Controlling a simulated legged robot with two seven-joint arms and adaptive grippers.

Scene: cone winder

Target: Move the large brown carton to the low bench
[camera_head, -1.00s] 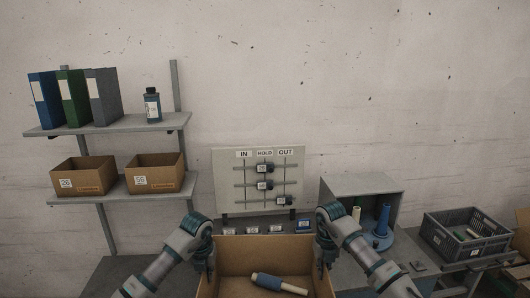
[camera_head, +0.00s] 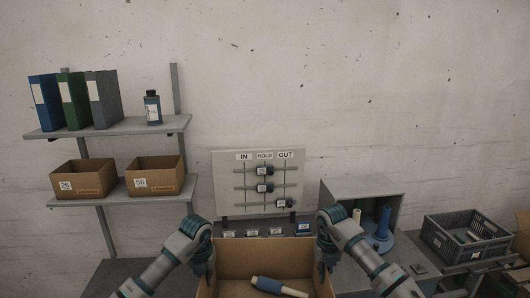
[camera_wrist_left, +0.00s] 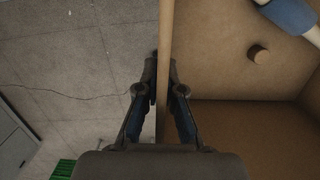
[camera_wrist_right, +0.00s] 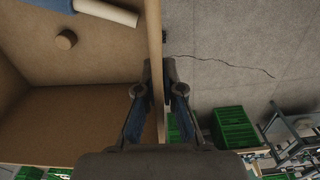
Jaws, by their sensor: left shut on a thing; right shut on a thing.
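The large brown carton (camera_head: 262,252) is open at the top and sits at the bottom middle of the head view, between my two arms. A blue and cream cone-like piece (camera_head: 278,287) lies inside it. My left gripper (camera_wrist_left: 164,85) is shut on the carton's left wall (camera_wrist_left: 166,40). My right gripper (camera_wrist_right: 158,88) is shut on the right wall (camera_wrist_right: 154,30). The carton's underside is hidden. I cannot pick out the low bench with certainty.
A grey worktop with a sorting board (camera_head: 257,182) stands behind the carton. Shelves at left hold small cartons (camera_head: 84,178), binders and a bottle (camera_head: 152,108). At right are a grey cabinet (camera_head: 362,186) and a grey crate (camera_head: 466,240). Green crates (camera_wrist_right: 234,127) show below in the right wrist view.

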